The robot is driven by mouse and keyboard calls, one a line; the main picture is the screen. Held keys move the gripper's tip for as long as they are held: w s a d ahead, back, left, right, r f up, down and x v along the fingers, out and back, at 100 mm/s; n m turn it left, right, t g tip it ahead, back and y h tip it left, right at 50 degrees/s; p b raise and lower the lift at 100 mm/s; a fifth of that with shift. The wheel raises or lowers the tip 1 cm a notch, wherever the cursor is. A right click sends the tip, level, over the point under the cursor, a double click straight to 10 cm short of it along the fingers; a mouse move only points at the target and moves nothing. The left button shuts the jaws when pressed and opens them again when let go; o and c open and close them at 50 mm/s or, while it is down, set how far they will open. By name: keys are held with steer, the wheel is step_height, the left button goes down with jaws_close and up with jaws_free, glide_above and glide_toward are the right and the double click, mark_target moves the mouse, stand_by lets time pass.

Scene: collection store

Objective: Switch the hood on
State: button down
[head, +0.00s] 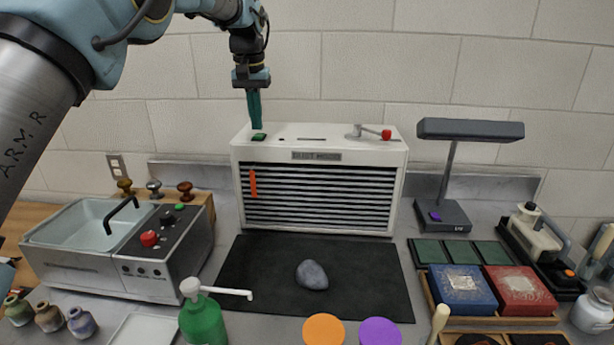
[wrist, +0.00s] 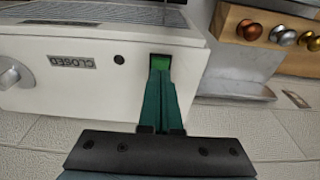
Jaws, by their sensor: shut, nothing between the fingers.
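The hood (head: 318,155) is a white box with a dark slatted front, standing against the back wall. Its green switch (head: 259,137) sits in a dark frame on the top left; it also shows in the wrist view (wrist: 160,62). My gripper (head: 256,124) points down with its green fingers together and empty, the tips right at the switch. In the wrist view the fingertips (wrist: 160,78) overlap the switch's near edge. I cannot tell whether they touch or press it. An orange strip (head: 252,183) hangs straight down at the left of the slats.
A lever with a red knob (head: 386,134) is on the hood's top right; a plate nearby reads CLOSED (wrist: 72,62). A grey lamp (head: 470,130) stands right, a sink unit (head: 90,238) left. A grey stone (head: 312,275) lies on the black mat (head: 370,300) in front.

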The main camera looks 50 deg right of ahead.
steer(key=shift+f+b, duration=0.45)
steer(key=shift+f, duration=0.45)
stand_by(0.4)
steer(key=shift+r, duration=0.15)
step_height(320, 180, up, 3)
steer(key=p, duration=0.3)
steer(key=shift+r+b, duration=0.35)
steer(key=shift+r, duration=1.55)
